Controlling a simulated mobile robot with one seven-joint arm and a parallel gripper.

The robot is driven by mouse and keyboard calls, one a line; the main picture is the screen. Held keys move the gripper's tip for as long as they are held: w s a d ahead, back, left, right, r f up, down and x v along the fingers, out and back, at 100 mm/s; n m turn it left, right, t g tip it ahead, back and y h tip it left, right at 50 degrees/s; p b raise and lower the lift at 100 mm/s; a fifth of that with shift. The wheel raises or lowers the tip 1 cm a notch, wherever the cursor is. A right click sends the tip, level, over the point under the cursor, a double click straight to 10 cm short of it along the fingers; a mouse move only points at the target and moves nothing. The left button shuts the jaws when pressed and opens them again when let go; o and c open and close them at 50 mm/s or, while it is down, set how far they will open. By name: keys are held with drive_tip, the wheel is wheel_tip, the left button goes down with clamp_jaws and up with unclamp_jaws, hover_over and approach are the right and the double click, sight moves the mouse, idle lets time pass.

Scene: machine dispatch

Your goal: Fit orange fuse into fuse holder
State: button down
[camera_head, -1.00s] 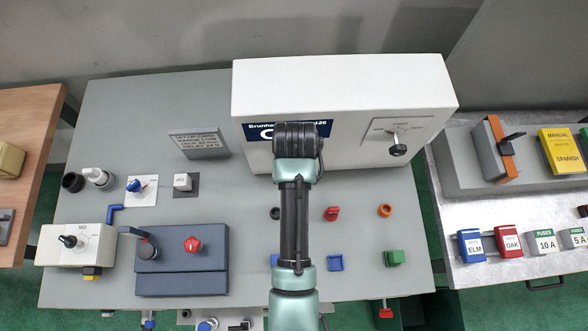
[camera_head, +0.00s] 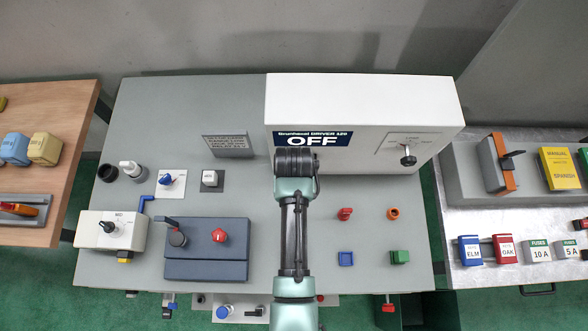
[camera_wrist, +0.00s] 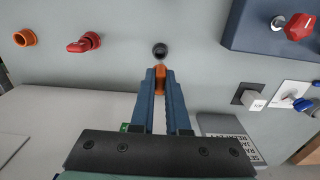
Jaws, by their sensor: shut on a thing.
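My gripper (camera_wrist: 160,82) is shut on the orange fuse (camera_wrist: 160,75), whose end shows between the blue fingertips in the wrist view. A black round socket (camera_wrist: 160,50), which looks like the fuse holder, lies just beyond the fingertips in line with the fuse. The fuse appears apart from the socket, though its height above it is hard to tell. In the head view my arm hides the gripper, the fuse and the socket.
On the grey panel (camera_head: 310,250) are a red knob (camera_head: 345,214), an orange ring (camera_head: 393,214), a blue square frame (camera_head: 346,259) and a green block (camera_head: 400,257). A white cabinet (camera_head: 375,105) stands behind. A dark box (camera_head: 206,262) with a red knob stands left.

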drive_tip(key=shift+w+f+b, duration=0.1)
drive_tip(key=shift+f+b, duration=1.55)
drive_tip(key=shift+f, duration=0.7)
drive_tip(key=shift+f+b, duration=0.65)
drive_tip(key=shift+f, duration=0.85)
drive_tip(key=shift+c, duration=2.2)
unclamp_jaws()
drive_tip(key=shift+r+p, duration=3.05)
drive_tip(key=shift+f, duration=0.1)
